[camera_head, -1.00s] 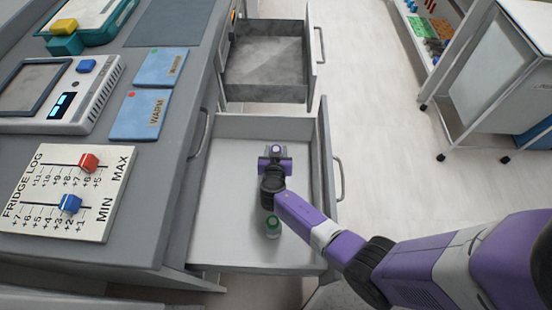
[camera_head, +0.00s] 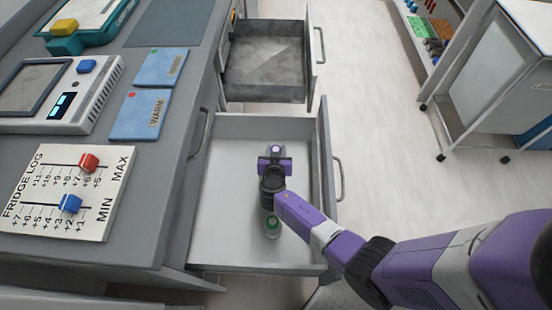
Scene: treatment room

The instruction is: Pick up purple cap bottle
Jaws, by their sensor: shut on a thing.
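My gripper (camera_head: 275,160) is low over the near open drawer (camera_head: 225,225), near the middle of its floor. It is shut on the purple cap bottle (camera_head: 275,149), of which only a small purple top with a pale spot shows at the fingertips. The rest of the bottle is hidden by my gripper and wrist. I cannot tell whether the bottle touches the drawer floor.
A green-capped bottle (camera_head: 273,228) stands in the same drawer, close beside my arm. A second open drawer (camera_head: 265,65) behind is empty. The counter (camera_head: 160,215) with slider panel (camera_head: 68,190) runs along the left. A white cart (camera_head: 500,90) stands right, with clear floor between.

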